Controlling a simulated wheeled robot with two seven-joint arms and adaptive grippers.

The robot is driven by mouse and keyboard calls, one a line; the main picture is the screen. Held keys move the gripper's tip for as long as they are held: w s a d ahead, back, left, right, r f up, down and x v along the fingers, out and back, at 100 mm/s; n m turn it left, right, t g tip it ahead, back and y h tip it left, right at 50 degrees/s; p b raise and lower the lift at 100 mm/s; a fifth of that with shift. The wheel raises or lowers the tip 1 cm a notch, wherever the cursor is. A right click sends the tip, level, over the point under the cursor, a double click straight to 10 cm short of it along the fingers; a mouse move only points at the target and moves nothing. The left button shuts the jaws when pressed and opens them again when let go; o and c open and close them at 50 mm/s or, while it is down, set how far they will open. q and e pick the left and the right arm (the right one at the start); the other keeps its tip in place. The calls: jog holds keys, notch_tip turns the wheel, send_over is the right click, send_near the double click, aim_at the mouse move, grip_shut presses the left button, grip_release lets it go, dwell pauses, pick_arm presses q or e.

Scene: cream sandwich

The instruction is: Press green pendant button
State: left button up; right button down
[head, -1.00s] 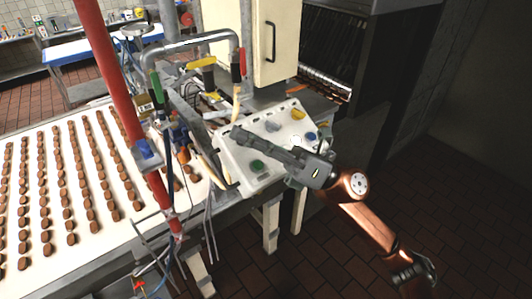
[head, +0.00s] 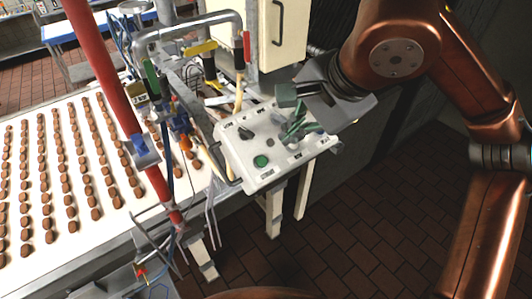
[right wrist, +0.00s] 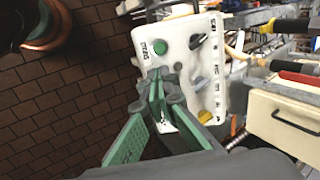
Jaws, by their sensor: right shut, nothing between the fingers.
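The green button (head: 261,161) sits near the front left corner of a white control panel (head: 230,150). In the right wrist view the green button (right wrist: 160,47) shows near one corner of the panel (right wrist: 178,68), uncovered. My right gripper (head: 287,140) reaches in from the upper right, over the right part of the panel. Its green-padded fingers are shut and empty, pointing down toward the panel. In the right wrist view the fingertips (right wrist: 156,74) appear just below the button, with a visible gap; contact with the panel cannot be told. My left gripper is not in view.
A black knob (head: 245,133) and a yellow knob (right wrist: 202,84) are on the panel. A red pole (head: 105,80) and cables stand left of it. A conveyor (head: 90,232) carries rows of brown sandwiches. Brick floor (head: 350,240) is clear in front.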

jog(key=shift+f, duration=0.2)
jog(key=p, duration=0.4)
send_near(262, 161)
jog(key=x, duration=0.6)
jog(key=shift+w+f, duration=0.1)
jog(key=shift+f, duration=0.2)
jog(key=shift+a+f, duration=0.1)
